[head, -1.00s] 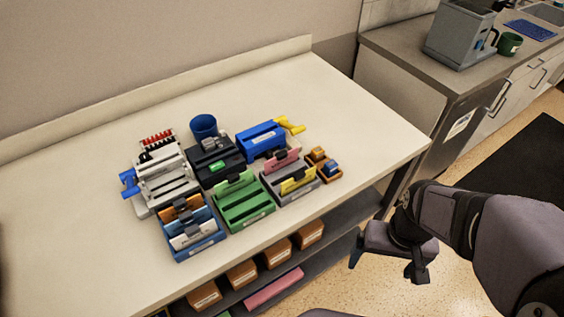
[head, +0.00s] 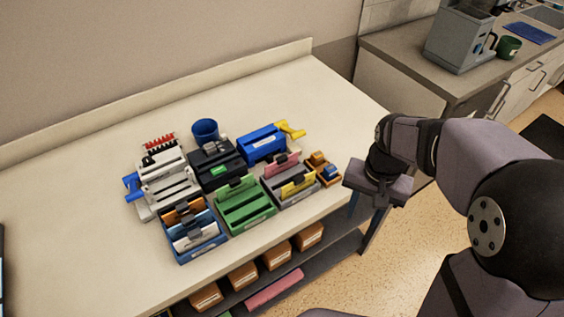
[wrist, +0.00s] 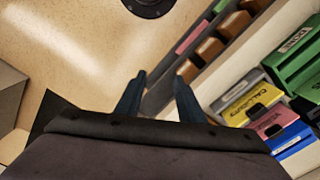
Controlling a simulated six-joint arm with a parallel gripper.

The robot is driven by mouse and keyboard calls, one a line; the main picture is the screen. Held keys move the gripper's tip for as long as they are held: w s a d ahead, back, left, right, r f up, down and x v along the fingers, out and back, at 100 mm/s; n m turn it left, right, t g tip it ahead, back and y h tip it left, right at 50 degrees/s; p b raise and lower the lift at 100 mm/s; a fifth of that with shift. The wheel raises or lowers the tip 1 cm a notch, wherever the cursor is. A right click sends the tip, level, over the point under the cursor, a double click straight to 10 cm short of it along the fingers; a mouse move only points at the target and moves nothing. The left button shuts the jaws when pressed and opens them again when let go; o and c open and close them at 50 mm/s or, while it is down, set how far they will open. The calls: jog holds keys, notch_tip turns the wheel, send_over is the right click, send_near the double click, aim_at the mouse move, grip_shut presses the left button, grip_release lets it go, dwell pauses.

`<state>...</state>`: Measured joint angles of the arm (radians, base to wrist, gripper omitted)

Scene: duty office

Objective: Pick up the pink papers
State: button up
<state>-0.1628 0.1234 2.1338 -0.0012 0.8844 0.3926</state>
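The pink papers (head: 283,163) stand upright in the back of a grey tray (head: 295,200) on the table, behind yellow papers (head: 298,185). A dark clip shows on them.
A small orange holder (head: 322,167) stands right of the grey tray. A green tray (head: 245,212), a blue tray (head: 200,247) and a blue box (head: 262,143) crowd around. A shelf below holds cardboard boxes (head: 243,276) and a pink item (head: 272,288). The table's right part is clear.

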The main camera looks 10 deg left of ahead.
jog(key=w+a+r+m+p, duration=0.25)
jog(key=w+a+r, duration=0.25)
jog(key=w+a, duration=0.5)
jog(key=r+m+p, duration=0.1)
jog(key=m+p, duration=0.1)
jog(key=m, duration=0.2)
send_over(282, 158)
jog(key=shift+w+a+r, duration=0.1)
jog(key=shift+w+r, duration=0.05)
jog(key=shift+f+p, duration=1.5)
jog(key=shift+f, duration=2.15)
grip_shut()
